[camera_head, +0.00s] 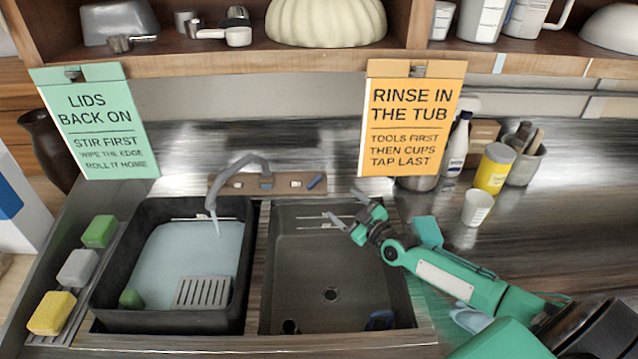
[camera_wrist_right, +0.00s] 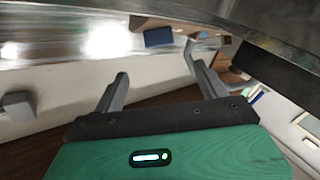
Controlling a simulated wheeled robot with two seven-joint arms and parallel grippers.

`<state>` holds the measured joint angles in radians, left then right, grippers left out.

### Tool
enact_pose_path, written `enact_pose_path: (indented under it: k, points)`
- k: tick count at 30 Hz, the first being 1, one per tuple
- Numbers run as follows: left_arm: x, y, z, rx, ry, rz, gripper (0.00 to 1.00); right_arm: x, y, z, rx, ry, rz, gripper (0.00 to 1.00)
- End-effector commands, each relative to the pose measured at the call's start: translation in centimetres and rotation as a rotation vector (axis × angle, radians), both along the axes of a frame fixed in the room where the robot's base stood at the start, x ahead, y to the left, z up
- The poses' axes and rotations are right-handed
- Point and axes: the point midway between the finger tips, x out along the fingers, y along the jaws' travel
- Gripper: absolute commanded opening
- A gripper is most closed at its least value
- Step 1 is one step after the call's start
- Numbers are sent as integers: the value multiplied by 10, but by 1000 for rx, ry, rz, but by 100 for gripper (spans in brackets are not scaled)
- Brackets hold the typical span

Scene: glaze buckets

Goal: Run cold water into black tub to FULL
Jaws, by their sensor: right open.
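The black tub (camera_head: 170,319) sits in the left half of the sink and holds pale blue water (camera_head: 190,255). A pale marking shows on its back wall near the waterline; I cannot read it. The grey spout (camera_head: 250,161) arches over the tub, and a thin stream appears to fall from its mouth. A blue tap lever (camera_head: 316,182) is at the right end of the tap panel (camera_head: 228,184); a blue block, apparently this lever, shows in the wrist view (camera_wrist_right: 158,36). My right gripper (camera_head: 346,207) is open and empty, right of and nearer than the lever, apart from it.
A green block (camera_head: 131,298) and a slotted grey rack (camera_head: 203,292) are in the tub. The dark grey right basin (camera_head: 330,262) holds no visible water. An orange sign (camera_head: 413,118) hangs above my right gripper. Bottles and a white cup (camera_head: 477,207) stand on the right counter.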

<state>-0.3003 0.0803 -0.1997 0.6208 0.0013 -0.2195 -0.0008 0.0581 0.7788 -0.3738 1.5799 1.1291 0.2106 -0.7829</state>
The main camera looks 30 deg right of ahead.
Motion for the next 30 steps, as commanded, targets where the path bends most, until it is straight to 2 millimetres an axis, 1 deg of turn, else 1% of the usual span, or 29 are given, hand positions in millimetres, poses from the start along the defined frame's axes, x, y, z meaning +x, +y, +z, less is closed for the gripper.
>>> enact_pose_path:
  k: [21, 27, 30]
  points:
    - [0, -1, -1, -1, 1, -1, 36, 91, 18, 1, -2, -2, -1, 75]
    - [0, -1, -3, -1, 1, -1, 36, 112, 22, 1, -2, -2, -1, 75]
    - [0, -1, -4, -1, 0, -1, 36, 119, 23, 1, -2, -2, -1, 75]
